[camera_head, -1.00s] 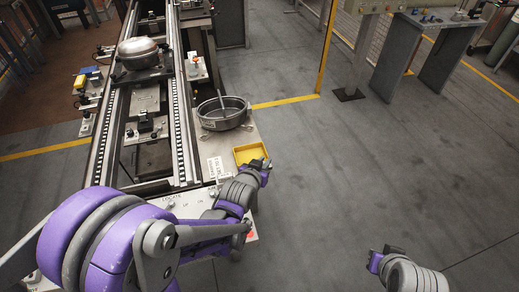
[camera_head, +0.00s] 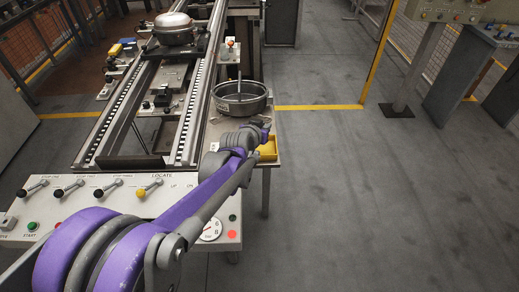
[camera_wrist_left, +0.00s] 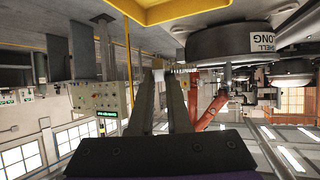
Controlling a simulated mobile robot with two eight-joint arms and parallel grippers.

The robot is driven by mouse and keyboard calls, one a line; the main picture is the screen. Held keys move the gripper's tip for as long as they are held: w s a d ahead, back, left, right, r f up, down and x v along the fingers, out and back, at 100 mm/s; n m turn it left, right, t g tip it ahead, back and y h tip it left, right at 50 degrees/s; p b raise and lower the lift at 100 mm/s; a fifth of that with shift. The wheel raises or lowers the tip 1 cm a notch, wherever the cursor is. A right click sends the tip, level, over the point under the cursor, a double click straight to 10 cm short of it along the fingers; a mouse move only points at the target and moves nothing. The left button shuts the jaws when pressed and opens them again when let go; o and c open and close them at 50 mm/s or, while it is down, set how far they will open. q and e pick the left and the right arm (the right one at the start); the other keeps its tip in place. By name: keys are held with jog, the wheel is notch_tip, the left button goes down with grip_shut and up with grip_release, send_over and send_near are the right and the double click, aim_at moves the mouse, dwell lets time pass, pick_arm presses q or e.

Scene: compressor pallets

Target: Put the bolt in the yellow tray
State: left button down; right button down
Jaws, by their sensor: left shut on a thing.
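The yellow tray (camera_head: 268,151) sits at the right end of the side shelf, partly hidden behind my left gripper (camera_head: 264,128). My right gripper is not in view.
A dark round shell (camera_head: 241,98) with an upright rod stands on the shelf just behind the tray. A conveyor with a metal compressor dome (camera_head: 173,28) runs along the left. A control panel (camera_head: 100,200) with levers lies in front.

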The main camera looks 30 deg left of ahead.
aim_at(263, 152)
pick_arm(q)
notch_tip(263, 152, down, 10)
jog(key=shift+a+r+b, duration=0.15)
jog(key=shift+r+b, duration=0.1)
jog(key=shift+b, duration=0.6)
jog(key=shift+f, duration=0.15)
jog(key=c, duration=0.9)
grip_release()
